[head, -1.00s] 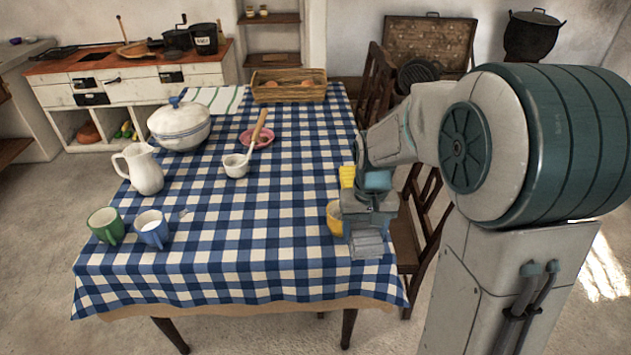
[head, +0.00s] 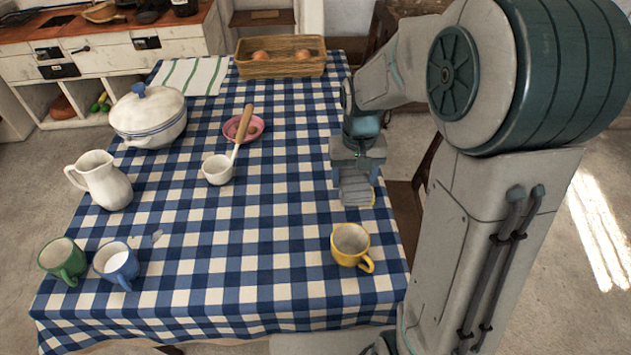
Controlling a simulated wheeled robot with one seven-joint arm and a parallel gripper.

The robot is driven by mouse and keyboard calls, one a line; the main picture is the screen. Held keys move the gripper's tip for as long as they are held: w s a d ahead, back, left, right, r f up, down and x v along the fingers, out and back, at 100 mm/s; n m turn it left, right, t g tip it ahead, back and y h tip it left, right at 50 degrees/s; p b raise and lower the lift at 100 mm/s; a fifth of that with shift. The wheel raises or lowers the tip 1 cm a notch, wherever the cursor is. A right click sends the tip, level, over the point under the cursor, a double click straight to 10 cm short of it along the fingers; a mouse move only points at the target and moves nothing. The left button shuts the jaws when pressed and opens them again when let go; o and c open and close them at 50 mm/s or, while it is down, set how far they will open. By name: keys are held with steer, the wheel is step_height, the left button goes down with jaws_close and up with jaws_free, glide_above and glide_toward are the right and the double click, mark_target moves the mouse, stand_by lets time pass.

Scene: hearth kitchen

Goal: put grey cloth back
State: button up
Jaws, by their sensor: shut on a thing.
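My gripper (head: 357,170) is over the right edge of the checked table, pointing down. It is shut on a pale grey, ribbed-looking piece (head: 356,192) at its lower end, which looks like the grey cloth. The fingers and the piece are hard to tell apart, and my gripper hides part of it. I cannot tell whether it touches the table.
The table (head: 215,260) holds a yellow mug (head: 350,245) just in front of my gripper, with clear tablecloth to its left. A striped white cloth (head: 190,77), basket (head: 281,65), tureen (head: 149,118), ladle (head: 218,169), pink dish (head: 245,128), jug (head: 104,182), green mug (head: 62,259) and blue mug (head: 116,263) stand around.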

glide_above(316, 194)
step_height(316, 194, down, 6)
steer(key=shift+f, duration=0.15)
steer(key=shift+s+f+p, duration=0.1)
steer(key=shift+f+p, duration=0.2)
steer(key=shift+f, duration=1.6)
steer(key=shift+f, duration=0.25)
steer(key=o, duration=1.1)
steer(key=shift+r, duration=0.15)
